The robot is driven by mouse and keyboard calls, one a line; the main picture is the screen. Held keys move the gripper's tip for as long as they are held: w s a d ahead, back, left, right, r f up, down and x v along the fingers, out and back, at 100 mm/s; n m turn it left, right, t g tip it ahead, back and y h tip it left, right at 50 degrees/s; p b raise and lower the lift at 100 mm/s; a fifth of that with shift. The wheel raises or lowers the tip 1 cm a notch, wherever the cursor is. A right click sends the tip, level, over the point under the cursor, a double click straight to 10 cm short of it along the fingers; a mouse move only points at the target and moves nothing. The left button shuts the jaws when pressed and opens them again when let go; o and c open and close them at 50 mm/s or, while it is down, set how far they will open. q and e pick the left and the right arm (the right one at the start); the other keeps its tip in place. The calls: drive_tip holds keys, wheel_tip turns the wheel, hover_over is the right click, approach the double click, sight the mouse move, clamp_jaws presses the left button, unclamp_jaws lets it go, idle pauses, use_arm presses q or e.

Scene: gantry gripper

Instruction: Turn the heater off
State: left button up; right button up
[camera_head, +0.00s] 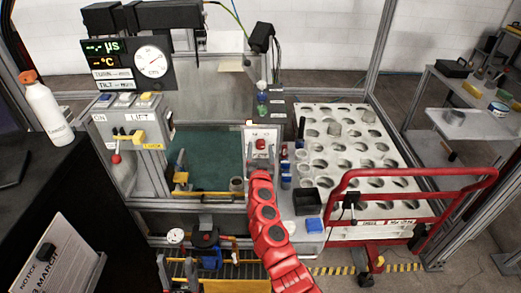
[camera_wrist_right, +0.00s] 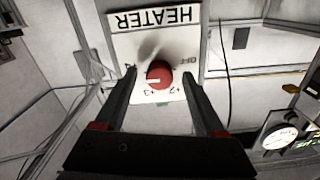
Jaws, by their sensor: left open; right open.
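The heater panel is a white plate (camera_wrist_right: 135,45) with the word HEATER, upside down in the right wrist view. Its round red knob (camera_wrist_right: 160,74) has a white mark on the left side of that view, away from the OFF label on the right. In the head view the panel (camera_head: 262,133) stands at the middle, with the red knob (camera_head: 261,143) on it. My right gripper (camera_wrist_right: 158,77) is open, its two dark fingers on either side of the knob; contact cannot be told. My red right arm reaches up to the panel in the head view. My left gripper is not in view.
A switch box (camera_head: 130,130) stands left of the panel, below a display with a dial (camera_head: 151,61). A perforated white rack (camera_head: 345,150) and a red rail (camera_head: 410,172) are to the right. A white bottle (camera_head: 47,108) stands on the dark counter at left.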

drive_tip(key=shift+w, duration=0.15)
clamp_jaws()
idle(0.4)
